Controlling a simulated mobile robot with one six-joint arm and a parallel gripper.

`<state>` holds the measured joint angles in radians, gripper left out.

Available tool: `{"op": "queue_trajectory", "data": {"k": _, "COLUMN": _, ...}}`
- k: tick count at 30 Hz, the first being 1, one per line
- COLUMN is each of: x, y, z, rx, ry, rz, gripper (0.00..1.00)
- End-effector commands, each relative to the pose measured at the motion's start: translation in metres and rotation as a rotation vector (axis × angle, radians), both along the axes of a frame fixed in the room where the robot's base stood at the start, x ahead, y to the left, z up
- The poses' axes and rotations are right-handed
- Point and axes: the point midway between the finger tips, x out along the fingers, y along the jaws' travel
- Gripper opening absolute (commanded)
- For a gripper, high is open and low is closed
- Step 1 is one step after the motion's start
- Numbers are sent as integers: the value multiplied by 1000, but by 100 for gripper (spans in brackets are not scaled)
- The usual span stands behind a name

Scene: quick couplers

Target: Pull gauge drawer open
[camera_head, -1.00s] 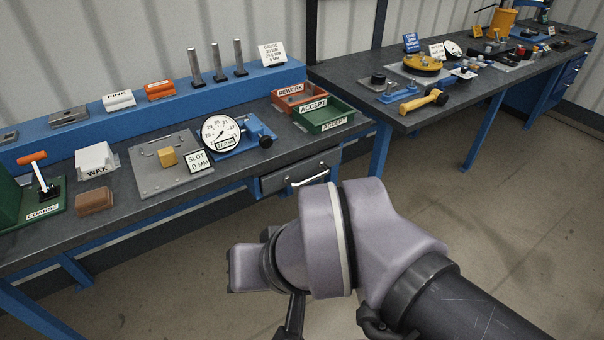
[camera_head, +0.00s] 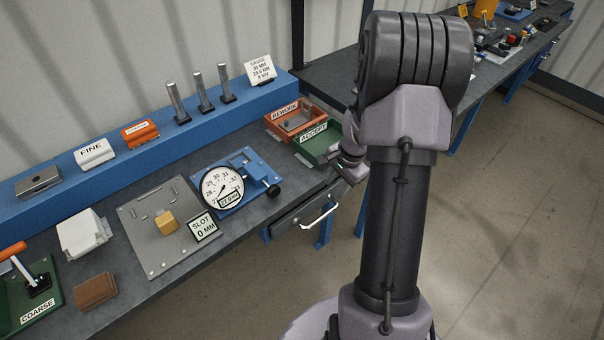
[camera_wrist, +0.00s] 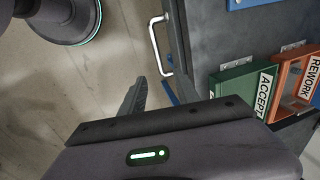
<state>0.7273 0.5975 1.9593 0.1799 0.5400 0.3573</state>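The gauge drawer (camera_head: 298,213) is a dark grey box front under the bench edge, with a pale bar handle (camera_head: 320,217). It looks closed. In the wrist view the handle (camera_wrist: 155,45) stands out from the drawer front (camera_wrist: 178,40). My gripper shows in the wrist view as a dark bar with one finger (camera_wrist: 133,98) pointing up toward the handle, apart from it. In the head view my arm hides most of the gripper, near the bench's right end above the drawer.
The green ACCEPT tray (camera_head: 318,146) and orange REWORK tray (camera_head: 296,120) stand on the bench end close to my arm. A dial gauge (camera_head: 222,188) and slot plate (camera_head: 155,225) lie to the left. The floor (camera_head: 290,290) in front of the drawer is open.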

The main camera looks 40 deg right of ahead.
Motion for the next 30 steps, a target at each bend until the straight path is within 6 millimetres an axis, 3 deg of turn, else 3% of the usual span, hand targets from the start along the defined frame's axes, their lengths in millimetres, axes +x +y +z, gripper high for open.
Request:
{"op": "queue_trajectory", "data": {"k": 15, "x": 26, "y": 4, "z": -142, "rx": 2, "ry": 2, "rz": 5, "gripper": 38}}
{"op": "queue_trajectory", "data": {"k": 21, "x": 31, "y": 5, "z": -166, "rx": 2, "ry": 2, "rz": 5, "gripper": 38}}
{"op": "queue_trajectory", "data": {"k": 30, "x": 32, "y": 5, "z": -168, "rx": 0, "ry": 1, "rz": 5, "gripper": 38}}
